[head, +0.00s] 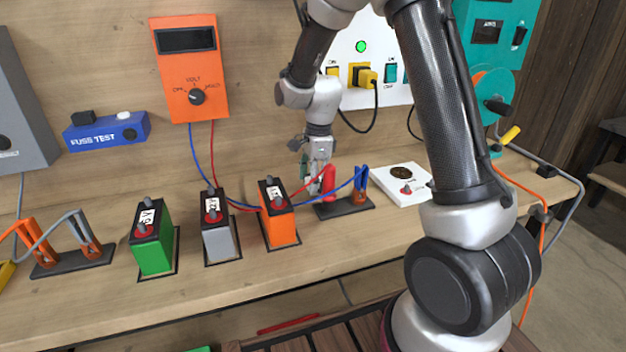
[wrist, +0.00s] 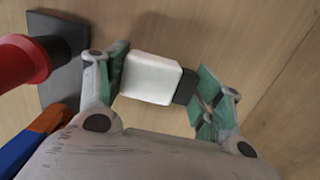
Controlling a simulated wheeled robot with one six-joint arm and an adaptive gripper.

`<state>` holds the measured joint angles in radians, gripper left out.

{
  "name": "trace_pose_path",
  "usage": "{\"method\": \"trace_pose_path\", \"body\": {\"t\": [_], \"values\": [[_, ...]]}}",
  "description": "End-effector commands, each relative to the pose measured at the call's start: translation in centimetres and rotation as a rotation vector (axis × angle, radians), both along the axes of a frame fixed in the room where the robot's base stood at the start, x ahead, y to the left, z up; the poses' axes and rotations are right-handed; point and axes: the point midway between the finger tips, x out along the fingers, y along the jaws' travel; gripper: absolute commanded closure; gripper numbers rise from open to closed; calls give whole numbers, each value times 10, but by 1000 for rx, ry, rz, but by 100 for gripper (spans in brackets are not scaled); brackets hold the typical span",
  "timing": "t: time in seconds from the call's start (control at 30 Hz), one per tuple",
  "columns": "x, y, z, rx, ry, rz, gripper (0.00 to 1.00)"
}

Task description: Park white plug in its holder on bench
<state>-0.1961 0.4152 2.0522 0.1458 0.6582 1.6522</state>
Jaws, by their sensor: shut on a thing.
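The white plug (wrist: 152,77) is between the two green-padded fingers of my gripper (wrist: 160,88) in the wrist view, its white body against the left pad and its dark end by the right pad. My gripper is shut on it. In the head view my gripper (head: 318,170) is low over the bench (head: 345,235), behind the red probe handle; the plug cannot be made out clearly there.
A dark stand (head: 345,207) with red and blue probe handles is close beside my gripper; its red handle (wrist: 25,60) shows in the wrist view. Green, grey and orange battery blocks (head: 277,225) stand to the left. Red and blue wires cross nearby. A yellow plug (head: 364,77) sits in the wall panel.

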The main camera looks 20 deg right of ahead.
Motion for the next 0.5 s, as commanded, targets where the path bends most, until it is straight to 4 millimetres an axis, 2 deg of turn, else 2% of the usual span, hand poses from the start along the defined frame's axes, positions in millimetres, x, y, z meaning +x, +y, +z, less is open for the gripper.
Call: {"method": "trace_pose_path", "body": {"t": [0.23,0.27,0.3,0.37,0.5], "values": [[0,0,-2,0,0,0,63],[0,0,-2,0,0,0,30],[0,0,-2,0,0,0,23],[0,0,-2,0,0,0,12],[0,0,-2,0,0,0,12]]}}
